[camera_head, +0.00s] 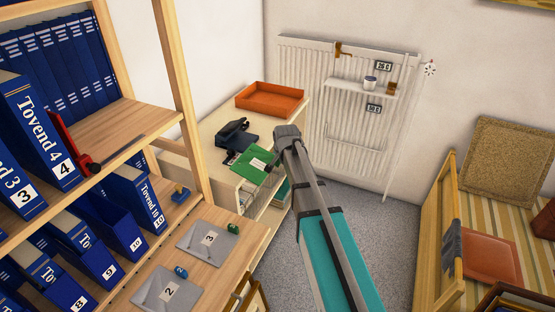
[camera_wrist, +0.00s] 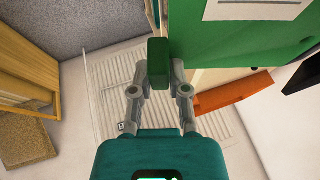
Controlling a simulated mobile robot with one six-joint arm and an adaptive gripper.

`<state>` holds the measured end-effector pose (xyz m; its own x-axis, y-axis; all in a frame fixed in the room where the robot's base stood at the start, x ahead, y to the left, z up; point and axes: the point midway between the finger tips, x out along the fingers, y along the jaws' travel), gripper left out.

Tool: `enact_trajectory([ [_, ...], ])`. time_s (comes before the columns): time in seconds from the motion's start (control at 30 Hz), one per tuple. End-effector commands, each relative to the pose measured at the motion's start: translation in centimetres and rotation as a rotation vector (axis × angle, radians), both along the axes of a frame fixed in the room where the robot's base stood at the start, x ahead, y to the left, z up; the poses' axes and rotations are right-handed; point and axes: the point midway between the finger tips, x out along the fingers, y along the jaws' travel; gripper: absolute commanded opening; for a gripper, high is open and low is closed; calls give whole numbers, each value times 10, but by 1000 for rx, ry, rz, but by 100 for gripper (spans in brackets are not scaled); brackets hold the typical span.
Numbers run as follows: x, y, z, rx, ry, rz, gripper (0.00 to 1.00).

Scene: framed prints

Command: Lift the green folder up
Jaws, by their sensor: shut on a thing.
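The green folder (camera_head: 250,167) with a white label shows by the front edge of the white cabinet, beside the dark telephone. My gripper (camera_head: 276,168) reaches it from the right, at the folder's right end. In the wrist view, my gripper (camera_wrist: 158,75) has its two fingers on either side of a narrow green part, shut on it. The broad green face of the folder (camera_wrist: 232,45) with its white label fills the upper right there. The fingertips are small and partly hidden in the head view. I cannot tell whether the folder is clear of the cabinet top.
A dark telephone (camera_head: 234,134) and an orange tray (camera_head: 269,98) are on the white cabinet (camera_head: 212,123). A shelf of blue binders (camera_head: 62,60) stands at left. A white radiator (camera_head: 310,95) is behind. Grey carpet (camera_head: 350,210) is open to the right.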

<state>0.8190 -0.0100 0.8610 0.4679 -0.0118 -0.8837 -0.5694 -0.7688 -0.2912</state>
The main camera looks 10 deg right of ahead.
Motion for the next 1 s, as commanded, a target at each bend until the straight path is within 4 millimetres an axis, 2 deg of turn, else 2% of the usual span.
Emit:
enact_trajectory([
  [0.33, 0, 0, 2, 0, 0, 0, 0],
  [1.0, 0, 0, 21, 0, 0, 0, 0],
])
